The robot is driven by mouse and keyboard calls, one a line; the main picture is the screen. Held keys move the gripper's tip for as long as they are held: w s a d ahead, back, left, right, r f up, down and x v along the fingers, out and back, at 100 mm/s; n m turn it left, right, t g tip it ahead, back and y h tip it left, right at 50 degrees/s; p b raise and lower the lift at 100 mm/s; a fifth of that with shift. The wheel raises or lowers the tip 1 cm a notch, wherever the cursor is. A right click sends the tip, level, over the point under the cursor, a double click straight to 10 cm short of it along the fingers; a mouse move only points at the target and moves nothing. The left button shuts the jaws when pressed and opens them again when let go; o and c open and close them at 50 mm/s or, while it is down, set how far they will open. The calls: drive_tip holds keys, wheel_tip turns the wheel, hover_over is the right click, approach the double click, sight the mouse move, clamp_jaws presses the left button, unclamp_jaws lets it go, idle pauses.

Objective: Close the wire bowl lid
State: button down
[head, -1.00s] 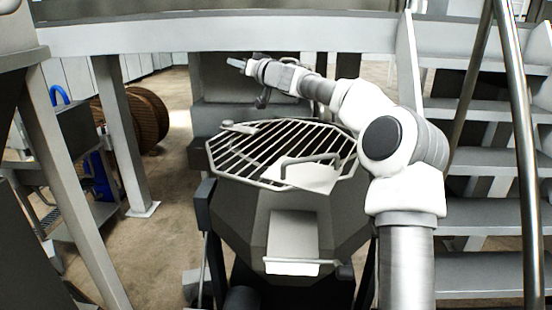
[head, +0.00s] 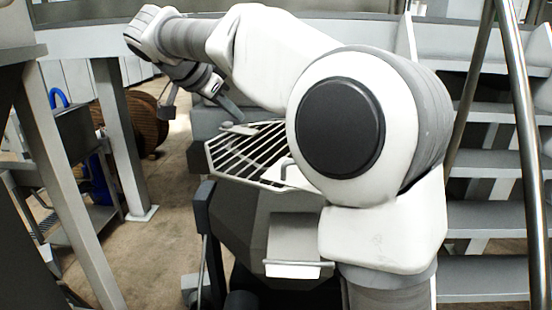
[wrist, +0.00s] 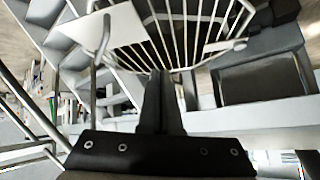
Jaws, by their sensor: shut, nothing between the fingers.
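The wire lid (head: 243,150) is a grid of pale bars lying across the top of the dark octagonal bowl (head: 235,215), looking flat on its rim; my arm hides its right part. A bent handle (head: 287,167) and a pale plate show on it at the arm's edge. In the wrist view the lid's bars (wrist: 180,28) fan out beyond the fingertips. My gripper (head: 238,118) is shut and empty, pointing down at the lid's far left edge. Its closed fingers also show in the wrist view (wrist: 161,78), near the rim; I cannot tell whether they touch it.
Grey steps (head: 492,195) and a metal rail (head: 525,150) stand close on the right. A grey post (head: 123,140) and a blue-handled cart (head: 75,135) are on the left. Open floor (head: 165,235) lies between post and bowl. A beam runs behind my arm.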

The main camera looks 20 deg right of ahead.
drive_tip(key=s+g, duration=0.3)
drive_tip(key=s, duration=0.5)
drive_tip(key=p, duration=0.2)
hover_over(277, 184)
drive_tip(key=a, duration=0.1)
drive_tip(key=shift+m+h, duration=0.4)
drive_tip(key=f, duration=0.9)
drive_tip(key=shift+s, duration=0.35)
drive_tip(key=shift+w+d+f, duration=0.3)
drive_tip(key=shift+d+f, duration=0.05)
drive_tip(key=shift+d, duration=0.15)
